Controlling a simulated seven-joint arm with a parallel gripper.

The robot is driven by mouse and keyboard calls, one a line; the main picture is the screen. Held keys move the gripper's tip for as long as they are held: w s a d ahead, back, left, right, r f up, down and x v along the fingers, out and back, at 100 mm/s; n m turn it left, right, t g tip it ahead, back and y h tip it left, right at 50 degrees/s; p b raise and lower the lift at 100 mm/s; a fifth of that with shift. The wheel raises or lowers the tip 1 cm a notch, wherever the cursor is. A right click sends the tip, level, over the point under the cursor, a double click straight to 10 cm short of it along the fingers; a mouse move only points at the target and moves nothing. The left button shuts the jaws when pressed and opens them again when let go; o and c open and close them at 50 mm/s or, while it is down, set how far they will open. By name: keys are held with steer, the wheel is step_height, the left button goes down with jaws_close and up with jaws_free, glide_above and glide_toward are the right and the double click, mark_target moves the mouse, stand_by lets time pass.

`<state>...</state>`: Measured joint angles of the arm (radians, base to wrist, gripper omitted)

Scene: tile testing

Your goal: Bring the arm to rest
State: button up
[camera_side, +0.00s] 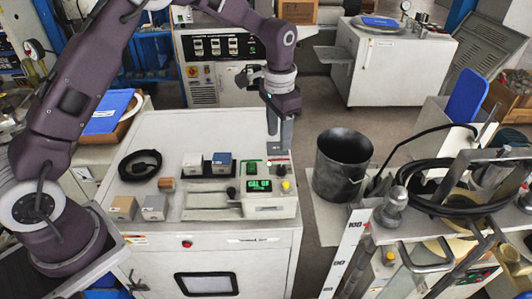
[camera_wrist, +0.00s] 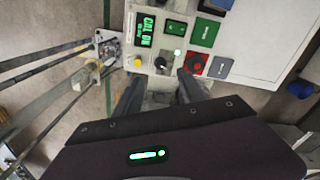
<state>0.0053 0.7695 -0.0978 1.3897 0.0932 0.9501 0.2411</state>
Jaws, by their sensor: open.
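My gripper (camera_side: 280,146) points down above the back right part of the testing device (camera_side: 225,209) on the white cabinet top. In the wrist view my gripper (camera_wrist: 158,88) has its two dark fingers apart, with nothing seen held between them. The device's green display (camera_side: 260,186) is lit. It also shows in the wrist view (camera_wrist: 148,26), close to a yellow knob (camera_wrist: 138,62) and a red button (camera_wrist: 196,63). I cannot tell from the side view whether the fingertips touch anything.
Small blocks, a tan one (camera_side: 122,207) and a grey one (camera_side: 154,207), stand at the cabinet's front left. A blue-topped block (camera_side: 222,164) sits behind the device. A black cable coil (camera_side: 140,165) lies left. A dark bucket (camera_side: 343,165) stands right of the cabinet, near a cluttered metal frame (camera_side: 430,222).

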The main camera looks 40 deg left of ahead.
steer(key=s+a+r+n+t, duration=0.2)
steer(key=s+r+t, duration=0.1)
steer(key=s+r, duration=1.15)
steer(key=s+r+n+t, duration=0.2)
steer(key=s, duration=1.6)
steer(key=shift+a, duration=0.35)
